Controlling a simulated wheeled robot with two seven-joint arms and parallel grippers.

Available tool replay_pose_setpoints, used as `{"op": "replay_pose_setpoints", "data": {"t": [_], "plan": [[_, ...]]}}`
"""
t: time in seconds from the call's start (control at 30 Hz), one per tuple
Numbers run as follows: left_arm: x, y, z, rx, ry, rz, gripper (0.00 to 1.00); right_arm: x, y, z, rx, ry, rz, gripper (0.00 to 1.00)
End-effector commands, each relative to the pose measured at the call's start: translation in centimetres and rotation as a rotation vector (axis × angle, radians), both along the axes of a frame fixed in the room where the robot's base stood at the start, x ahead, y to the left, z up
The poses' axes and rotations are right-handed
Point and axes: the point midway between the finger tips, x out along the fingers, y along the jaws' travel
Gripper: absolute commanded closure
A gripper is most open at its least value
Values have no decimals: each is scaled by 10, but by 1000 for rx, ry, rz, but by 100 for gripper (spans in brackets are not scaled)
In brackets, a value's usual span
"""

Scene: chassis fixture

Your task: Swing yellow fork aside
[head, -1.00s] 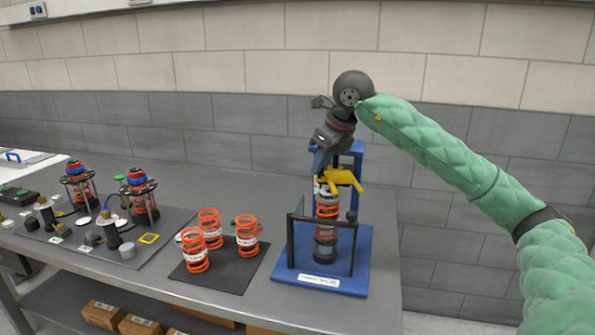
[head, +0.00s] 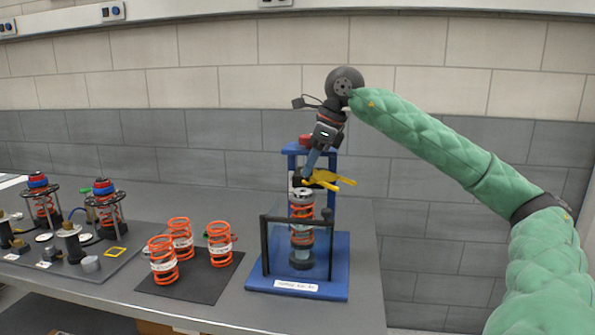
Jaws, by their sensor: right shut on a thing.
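The yellow fork (head: 326,179) is on the blue fixture (head: 341,262), level with the top of the spring strut. Its prongs point right, beyond the strut's axis. The strut, with an orange spring (head: 302,218) around it, stands upright in the fixture, and its top (head: 301,193) shows below the fork. My right gripper (head: 306,176) reaches down from above and is shut on the fork's left end; its fingertips are small and partly merge with the fork and dark parts. My left gripper is not in view.
A black guard frame (head: 265,245) with a clear panel stands before the strut. Several loose orange springs (head: 220,243) stand on a dark mat (head: 205,285) to the left. Further left are two assembled struts (head: 108,208) and small parts. Bare bench lies behind the springs.

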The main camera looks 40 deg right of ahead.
Motion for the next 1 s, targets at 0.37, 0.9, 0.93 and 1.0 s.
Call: {"op": "replay_pose_setpoints", "data": {"t": [0.37,0.9,0.93,1.0], "plan": [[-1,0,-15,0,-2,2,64,-18,-23,0,1,1,284,100],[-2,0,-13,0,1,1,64,-22,-32,0,0,0,513,100],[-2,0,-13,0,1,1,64,-22,-32,0,-1,-1,517,100],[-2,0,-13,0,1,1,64,-22,-33,0,-1,-1,522,100]]}}
